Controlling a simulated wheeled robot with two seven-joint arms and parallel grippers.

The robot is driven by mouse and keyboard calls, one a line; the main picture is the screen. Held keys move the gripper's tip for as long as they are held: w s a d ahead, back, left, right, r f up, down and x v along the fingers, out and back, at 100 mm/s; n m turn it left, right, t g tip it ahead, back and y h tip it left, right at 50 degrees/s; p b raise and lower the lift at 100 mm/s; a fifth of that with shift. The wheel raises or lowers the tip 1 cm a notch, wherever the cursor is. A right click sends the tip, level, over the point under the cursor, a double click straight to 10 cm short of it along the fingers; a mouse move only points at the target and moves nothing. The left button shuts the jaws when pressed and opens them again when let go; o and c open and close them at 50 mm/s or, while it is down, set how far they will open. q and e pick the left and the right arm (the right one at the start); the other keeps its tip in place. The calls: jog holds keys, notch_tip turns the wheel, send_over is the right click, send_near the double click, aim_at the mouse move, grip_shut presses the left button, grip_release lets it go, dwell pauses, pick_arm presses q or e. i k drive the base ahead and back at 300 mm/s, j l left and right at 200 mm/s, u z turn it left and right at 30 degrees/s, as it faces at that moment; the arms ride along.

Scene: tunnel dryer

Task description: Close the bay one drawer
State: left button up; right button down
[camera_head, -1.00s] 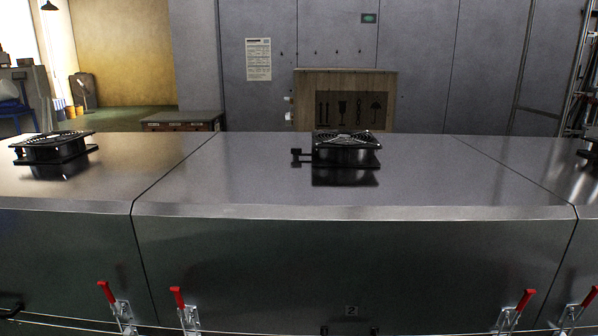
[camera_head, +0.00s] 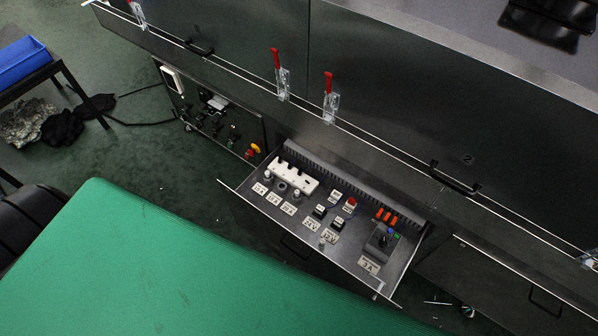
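An open drawer (camera_head: 355,264) sticks out from the lower front of the dark metal dryer, below its long ledge. White labels, a white block, small switches, orange parts and a black device lie in it. I cannot read a bay name on it; a "2" plate shows on the panel above and to its right. Neither of my grippers shows in the head view. The near lower left is covered by a large green surface, which lies close in front of the drawer.
Red-handled clamps (camera_head: 329,96) and a black handle (camera_head: 455,179) sit on the dryer front. A control panel (camera_head: 207,110) with a yellow-red knob is left of the drawer. A blue bin (camera_head: 22,62) on a stand is at far left. Green floor shows between.

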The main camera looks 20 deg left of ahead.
aim_at(330, 187)
jog(key=k+l+u, duration=0.1)
jog(key=l+u, duration=0.25)
jog(key=k+l+u, duration=0.15)
jog(key=u, duration=0.2)
jog(key=k+l+u, duration=0.2)
jog(key=u, duration=0.2)
jog(key=k+l+u, duration=0.1)
jog(key=l, duration=0.35)
jog(key=k+l+u, duration=0.15)
jog(key=l, duration=0.25)
jog(key=k+l+u, duration=0.1)
jog(key=l, duration=0.35)
